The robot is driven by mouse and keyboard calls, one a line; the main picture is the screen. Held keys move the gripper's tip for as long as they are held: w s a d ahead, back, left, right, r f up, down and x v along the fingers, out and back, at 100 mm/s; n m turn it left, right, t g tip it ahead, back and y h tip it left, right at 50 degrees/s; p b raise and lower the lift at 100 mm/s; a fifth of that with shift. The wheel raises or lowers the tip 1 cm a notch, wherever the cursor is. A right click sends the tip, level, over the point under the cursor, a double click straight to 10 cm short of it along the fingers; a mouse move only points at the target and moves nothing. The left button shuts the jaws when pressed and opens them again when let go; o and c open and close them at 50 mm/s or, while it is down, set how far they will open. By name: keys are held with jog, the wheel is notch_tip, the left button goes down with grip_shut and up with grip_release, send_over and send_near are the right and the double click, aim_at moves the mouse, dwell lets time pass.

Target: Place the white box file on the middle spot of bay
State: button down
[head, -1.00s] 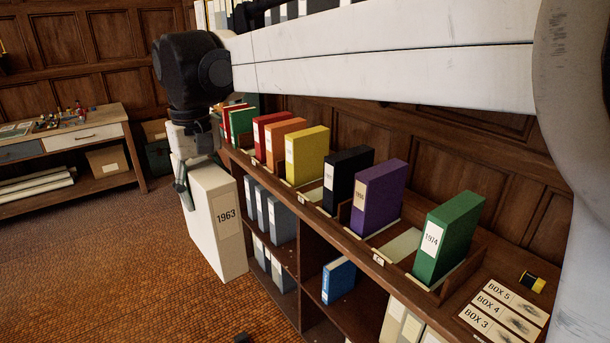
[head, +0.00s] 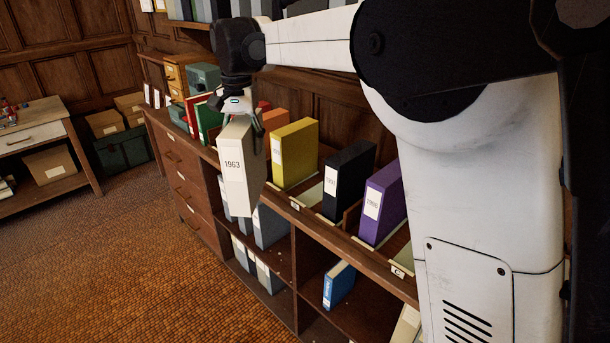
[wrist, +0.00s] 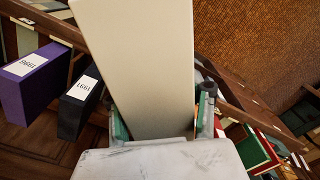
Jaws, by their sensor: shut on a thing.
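The white box file (head: 238,165), labelled 1963, hangs upright in my gripper (head: 243,112), in front of the shelf top's edge. My gripper is shut on its upper part; in the wrist view the file (wrist: 140,60) lies between the two fingers (wrist: 162,115). The bay tagged B (head: 294,206) holds a yellow file (head: 294,155) and a black file (head: 347,180), with a bare pale middle spot (head: 312,193) between them. The bay tagged C (head: 397,271) has a purple file (head: 380,205) at its left; my arm hides its right part. The white file partly hides the left bay.
An orange file (head: 273,122), a green file (head: 208,120) and a red file (head: 192,110) stand farther left on the shelf top. A blue binder (head: 338,285) stands in a lower compartment. Wooden dividers separate the bays. The floor (head: 130,250) in front is clear.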

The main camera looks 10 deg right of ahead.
jog(key=w+d+f+m+p, duration=0.1)
jog(key=w+d+m, duration=0.35)
jog(key=d, duration=0.25)
jog(key=w+d+f+m, duration=0.2)
jog(key=w+d+m, duration=0.1)
jog(key=w+d, duration=0.25)
jog(key=w+d+f+p, duration=0.2)
jog(key=w+d+f, duration=0.4)
jog(key=d+f, duration=0.4)
jog(key=shift+f, duration=0.3)
jog(key=shift+f, duration=0.15)
jog(key=c, duration=1)
grip_release()
jog(key=shift+o, duration=0.2)
jog(key=shift+s, duration=0.1)
